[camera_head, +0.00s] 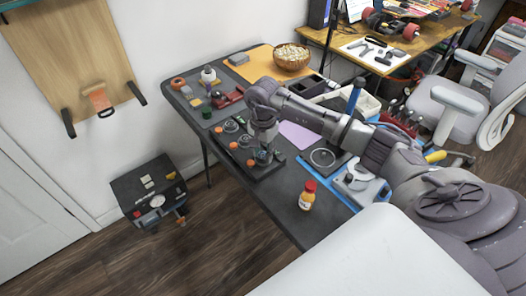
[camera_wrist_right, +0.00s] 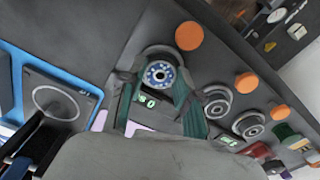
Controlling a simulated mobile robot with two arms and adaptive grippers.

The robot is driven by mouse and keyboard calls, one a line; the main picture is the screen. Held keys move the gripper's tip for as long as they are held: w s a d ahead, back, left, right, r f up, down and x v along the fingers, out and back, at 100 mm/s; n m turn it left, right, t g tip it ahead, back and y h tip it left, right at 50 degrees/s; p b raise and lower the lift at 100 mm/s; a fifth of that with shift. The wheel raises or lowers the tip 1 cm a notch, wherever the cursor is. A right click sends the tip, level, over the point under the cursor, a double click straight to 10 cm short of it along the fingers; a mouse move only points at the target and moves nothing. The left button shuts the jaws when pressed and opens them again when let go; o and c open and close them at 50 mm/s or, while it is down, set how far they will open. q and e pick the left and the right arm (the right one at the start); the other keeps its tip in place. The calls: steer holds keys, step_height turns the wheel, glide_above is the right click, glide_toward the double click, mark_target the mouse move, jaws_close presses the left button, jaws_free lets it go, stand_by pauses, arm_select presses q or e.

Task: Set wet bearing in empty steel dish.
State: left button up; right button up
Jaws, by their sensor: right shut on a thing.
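My right gripper (camera_head: 264,156) reaches down over a dark board with bearings (camera_head: 272,173) on the table. In the right wrist view its fingers (camera_wrist_right: 160,80) are closed around a round bearing with bluish balls (camera_wrist_right: 159,74), beside a green "50" label. I cannot tell whether this bearing is wet or lifted clear of the board. Two more ring bearings (camera_wrist_right: 217,103) (camera_wrist_right: 249,124) sit further along the board. A round, empty-looking dish (camera_head: 323,157) lies on a dark square pad to the right; it also shows in the wrist view (camera_wrist_right: 56,103). My left gripper is not in view.
Orange round pieces (camera_wrist_right: 189,36) line the board. A red-capped yellow bottle (camera_head: 307,196) stands near the table's front edge. A blue mat (camera_head: 345,196), a lilac sheet (camera_head: 299,135) and a white bin (camera_head: 360,101) lie right of the board. Bare table lies between board and bottle.

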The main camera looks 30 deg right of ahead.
steer(key=shift+s+f, duration=0.15)
steer(key=shift+f, duration=0.05)
stand_by(0.3)
steer(key=o, duration=1.2)
steer(key=shift+f, duration=0.1)
steer(key=o, duration=0.4)
steer(key=shift+r, duration=0.2)
steer(key=shift+r+p, duration=1.9)
steer(key=shift+r, duration=1.55)
steer(key=shift+f, duration=0.1)
